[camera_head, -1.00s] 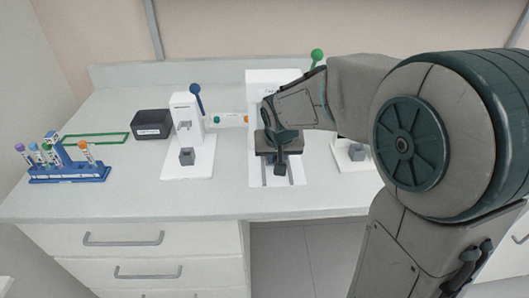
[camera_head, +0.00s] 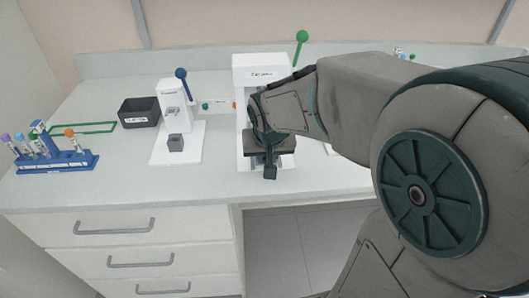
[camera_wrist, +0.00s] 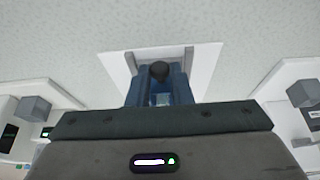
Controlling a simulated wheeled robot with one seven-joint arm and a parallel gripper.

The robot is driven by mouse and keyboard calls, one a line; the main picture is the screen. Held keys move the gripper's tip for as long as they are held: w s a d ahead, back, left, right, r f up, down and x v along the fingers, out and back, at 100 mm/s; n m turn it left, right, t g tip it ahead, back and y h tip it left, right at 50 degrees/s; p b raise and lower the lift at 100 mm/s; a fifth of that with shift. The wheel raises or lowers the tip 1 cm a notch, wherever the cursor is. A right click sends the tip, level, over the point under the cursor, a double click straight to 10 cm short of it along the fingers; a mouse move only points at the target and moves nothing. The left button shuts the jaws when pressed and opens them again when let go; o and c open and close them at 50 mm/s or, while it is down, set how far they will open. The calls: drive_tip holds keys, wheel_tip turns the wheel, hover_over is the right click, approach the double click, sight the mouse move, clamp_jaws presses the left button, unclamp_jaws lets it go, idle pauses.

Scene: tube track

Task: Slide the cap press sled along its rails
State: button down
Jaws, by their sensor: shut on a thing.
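The middle white press (camera_head: 256,62) has a green-knobbed lever and a white base that carries two grey rails. In the wrist view the base (camera_wrist: 206,60) and the rails (camera_wrist: 132,63) show on both sides of my blue fingers. My gripper (camera_head: 270,170) is low over the front of this base. In the wrist view my gripper (camera_wrist: 160,92) is shut around a dark round-topped piece, the sled's knob (camera_wrist: 159,70), between the rails. The rest of the sled is hidden by my fingers and palm.
A smaller white press (camera_head: 172,92) with a blue-knobbed lever stands to the left. Beyond it are a dark bin (camera_head: 139,112), a green outline (camera_head: 85,128) and a blue tube rack (camera_head: 55,162). Clear counter lies in front.

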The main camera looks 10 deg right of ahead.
drive_tip(key=c, duration=1.3)
unclamp_jaws()
drive_tip(key=shift+s, duration=0.2)
drive_tip(key=shift+r, duration=0.1)
drive_tip(key=p+v, duration=0.1)
drive_tip(key=v, duration=1.2)
drive_tip(key=shift+r, duration=0.35)
drive_tip(key=shift+n+g+y, duration=0.3)
drive_tip(key=shift+n+g, duration=0.3)
drive_tip(key=shift+g, duration=0.3)
drive_tip(key=s+d+f+p, duration=0.1)
drive_tip(key=s+f, duration=0.1)
drive_tip(key=s, duration=0.1)
drive_tip(key=s+d+f+p, duration=0.1)
drive_tip(key=s+f, duration=0.1)
drive_tip(key=s, duration=0.1)
drive_tip(key=s+d+f+p, duration=0.1)
drive_tip(key=s+f+p, duration=0.1)
drive_tip(key=s, duration=0.1)
drive_tip(key=shift+s+d, duration=0.2)
drive_tip(key=shift+s, duration=0.1)
